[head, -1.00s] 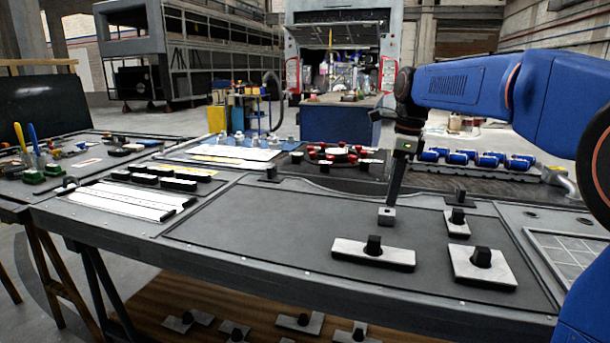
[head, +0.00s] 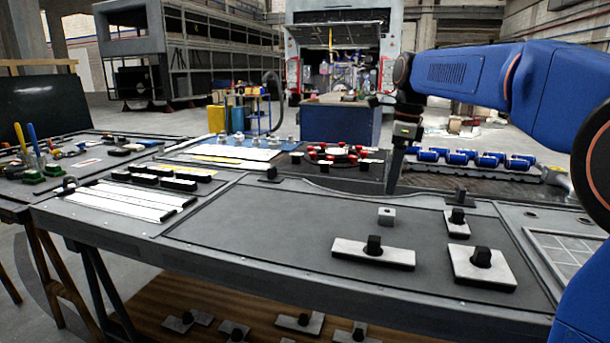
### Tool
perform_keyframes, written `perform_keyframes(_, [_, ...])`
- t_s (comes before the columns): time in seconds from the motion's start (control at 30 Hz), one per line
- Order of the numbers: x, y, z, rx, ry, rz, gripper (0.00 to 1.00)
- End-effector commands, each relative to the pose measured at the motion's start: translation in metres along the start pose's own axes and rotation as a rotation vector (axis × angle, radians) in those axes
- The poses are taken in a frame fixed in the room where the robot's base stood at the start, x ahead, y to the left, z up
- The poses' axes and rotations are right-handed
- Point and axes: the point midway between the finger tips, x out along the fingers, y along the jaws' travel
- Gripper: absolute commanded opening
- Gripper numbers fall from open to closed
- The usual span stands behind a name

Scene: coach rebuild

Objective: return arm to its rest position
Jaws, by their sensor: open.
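My blue arm (head: 470,82) reaches in from the right over the workbench. My gripper (head: 393,180) hangs from its dark wrist and points down, above the back part of the bench's dark panel. One slim dark finger shows, and the other is hidden behind it. The gripper is open, with nothing seen in it. A small grey block (head: 387,215) sits on the panel below and in front of the gripper, apart from it.
Plates with black knobs (head: 373,253) (head: 481,266) (head: 457,223) lie on the panel (head: 270,235). The panel's left part is clear.

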Motion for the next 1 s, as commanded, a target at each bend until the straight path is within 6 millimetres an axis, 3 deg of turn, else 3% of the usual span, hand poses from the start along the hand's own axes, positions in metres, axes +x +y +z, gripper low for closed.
perform_keyframes(0.1, [-0.022, -0.001, 0.003, -0.001, -0.001, -0.002, 0.53])
perform_keyframes(0.33, [-0.016, 0.013, 0.032, 0.009, 0.001, -0.001, 0.53])
perform_keyframes(0.6, [-0.013, 0.021, 0.048, 0.019, 0.001, -0.002, 0.53])
perform_keyframes(1.0, [-0.012, 0.026, 0.056, 0.025, 0.0, -0.003, 0.53])
